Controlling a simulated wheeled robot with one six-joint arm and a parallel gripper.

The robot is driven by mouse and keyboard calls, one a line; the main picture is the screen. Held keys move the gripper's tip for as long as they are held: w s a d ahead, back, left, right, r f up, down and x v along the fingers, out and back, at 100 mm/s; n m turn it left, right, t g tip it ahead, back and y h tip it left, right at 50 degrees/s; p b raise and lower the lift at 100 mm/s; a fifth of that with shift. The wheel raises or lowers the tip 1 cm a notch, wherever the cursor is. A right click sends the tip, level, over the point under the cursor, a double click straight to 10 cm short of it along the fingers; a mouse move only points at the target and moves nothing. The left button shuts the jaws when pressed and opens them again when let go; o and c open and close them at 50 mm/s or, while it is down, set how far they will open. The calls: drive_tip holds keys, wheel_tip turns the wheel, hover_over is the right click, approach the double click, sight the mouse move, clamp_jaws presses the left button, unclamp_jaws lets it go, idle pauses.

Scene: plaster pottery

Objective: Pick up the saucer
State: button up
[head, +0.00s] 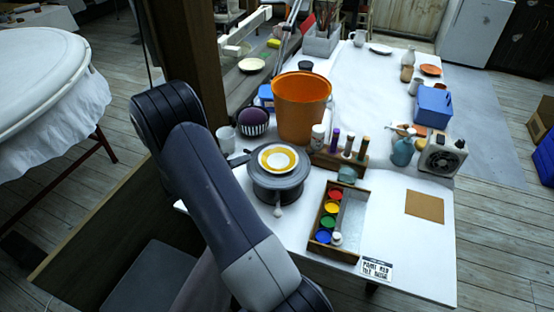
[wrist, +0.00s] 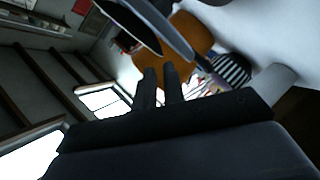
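The saucer (head: 278,160) is white with a yellow ring. In the head view it lies flat on a round dark grey wheel (head: 277,183) on the white table. My gripper (wrist: 159,72) shows in the wrist view as two dark fingers with a narrow gap between them and nothing seen in it. In the head view my arm covers the left front, and the gripper cannot be made out. In the wrist view a dark disc with a light edge (wrist: 128,24) lies ahead of the fingertips, apart from them; I cannot tell surely whether it is the saucer.
A large orange bucket (head: 301,108) stands just behind the wheel. A purple ball-shaped thing with a striped base (head: 253,122) and a white cup (head: 227,139) are at left. A paint box (head: 336,217) and a bottle rack (head: 338,162) are at right. The table's front right is mostly clear.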

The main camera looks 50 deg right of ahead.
sight(255, 160)
drive_tip(key=p+x, duration=0.1)
drive_tip(key=x, duration=0.4)
drive_tip(key=shift+w+d, duration=0.1)
drive_tip(key=shift+d, duration=0.25)
drive_tip(key=shift+c, duration=0.2)
clamp_jaws()
